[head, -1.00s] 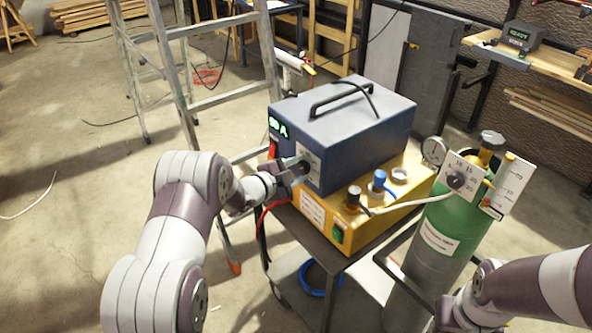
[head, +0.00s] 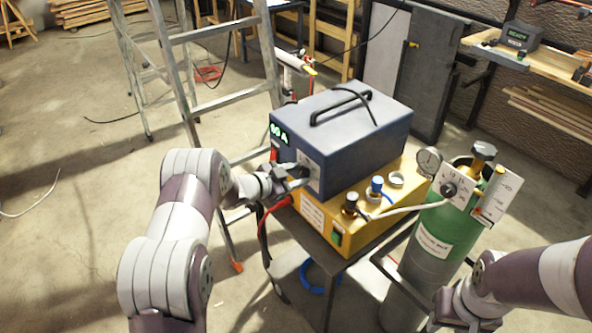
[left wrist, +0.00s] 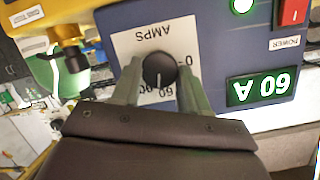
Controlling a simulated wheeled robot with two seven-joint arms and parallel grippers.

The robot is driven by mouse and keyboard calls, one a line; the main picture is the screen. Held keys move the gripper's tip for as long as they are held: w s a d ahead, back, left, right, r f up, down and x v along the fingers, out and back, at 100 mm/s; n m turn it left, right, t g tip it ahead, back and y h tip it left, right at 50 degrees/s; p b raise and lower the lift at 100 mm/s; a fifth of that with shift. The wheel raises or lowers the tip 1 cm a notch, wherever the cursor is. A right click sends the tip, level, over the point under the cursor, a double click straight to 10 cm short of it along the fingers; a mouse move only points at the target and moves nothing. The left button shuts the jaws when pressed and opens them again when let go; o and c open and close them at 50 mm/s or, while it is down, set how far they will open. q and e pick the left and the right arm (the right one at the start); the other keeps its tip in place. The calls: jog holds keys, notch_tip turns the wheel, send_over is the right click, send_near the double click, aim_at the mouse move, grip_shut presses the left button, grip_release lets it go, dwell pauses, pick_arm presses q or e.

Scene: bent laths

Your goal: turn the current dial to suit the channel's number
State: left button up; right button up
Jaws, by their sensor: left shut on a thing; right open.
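The blue power source (head: 350,125) stands on a yellow unit and has a lit green display (head: 279,132), which reads 60 A upside down in the left wrist view (left wrist: 262,87). The black current dial (left wrist: 160,69) sits on a white AMPS plate (left wrist: 125,45) on its front; a white pointer mark shows on the knob. My left gripper (left wrist: 160,88) is shut on the dial, one finger on each side; in the head view the gripper (head: 299,178) covers the dial. My right gripper (head: 452,308) is low at the right, away from the power source, its fingers barely visible. I cannot read a channel number.
The yellow unit (head: 335,212) with knobs and a green switch stands on a dark cart. A green gas cylinder (head: 437,235) with gauge and hose stands to its right. A stepladder (head: 220,95) stands behind at left.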

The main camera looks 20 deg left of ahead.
pick_arm(q)
jog(key=shift+n+g+h+p, duration=0.3)
jog(key=shift+n+h+p, duration=0.15)
jog(key=shift+n, duration=0.35)
jog(key=shift+f, duration=0.1)
jog(key=o, duration=1.1)
jog(key=shift+c, duration=0.2)
jog(key=shift+w, duration=0.1)
jog(key=b+v, duration=0.1)
jog(key=v, duration=1.1)
jog(key=shift+s+a, duration=0.25)
jog(key=shift+s, duration=0.05)
